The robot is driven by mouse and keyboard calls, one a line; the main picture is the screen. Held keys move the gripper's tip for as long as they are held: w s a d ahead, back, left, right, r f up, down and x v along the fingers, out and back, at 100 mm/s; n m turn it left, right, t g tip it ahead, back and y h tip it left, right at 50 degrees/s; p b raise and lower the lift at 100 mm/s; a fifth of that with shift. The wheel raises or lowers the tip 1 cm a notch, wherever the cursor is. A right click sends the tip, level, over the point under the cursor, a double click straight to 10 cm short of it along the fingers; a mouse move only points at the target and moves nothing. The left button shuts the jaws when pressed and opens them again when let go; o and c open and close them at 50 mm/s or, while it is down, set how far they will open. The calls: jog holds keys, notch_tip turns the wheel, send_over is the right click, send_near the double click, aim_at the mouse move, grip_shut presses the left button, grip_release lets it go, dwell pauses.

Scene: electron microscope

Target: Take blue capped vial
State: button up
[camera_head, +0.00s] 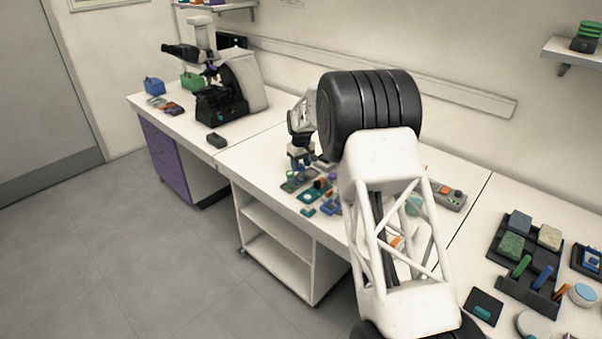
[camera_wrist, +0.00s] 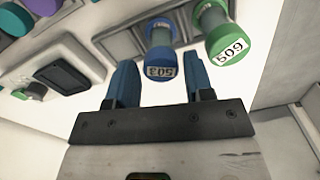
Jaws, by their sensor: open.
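In the wrist view, the blue capped vial (camera_wrist: 160,36) stands in a grey rack (camera_wrist: 121,40), its cap facing the camera with a label that appears to read 503. My gripper (camera_wrist: 159,68) is open, with its two blue fingers apart. The blue cap appears centred between the fingertips and slightly beyond them; nothing is held. A green capped vial (camera_wrist: 220,40) labelled 509 stands just to the right of the blue one. In the head view, my gripper (camera_head: 299,158) is low over the middle bench, and my arm covers part of the area; I cannot pick out the blue capped vial there.
In the wrist view, a white device with a dark screen (camera_wrist: 62,76) lies to the left, and purple and teal round objects lie at upper left. In the head view, a microscope (camera_head: 225,90) stands on the left bench, and a dark tray (camera_head: 528,285) holds items at right.

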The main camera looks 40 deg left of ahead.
aim_at(301, 165)
jog(key=shift+f, duration=1.6)
jog(key=c, duration=0.7)
jog(key=shift+r, duration=5)
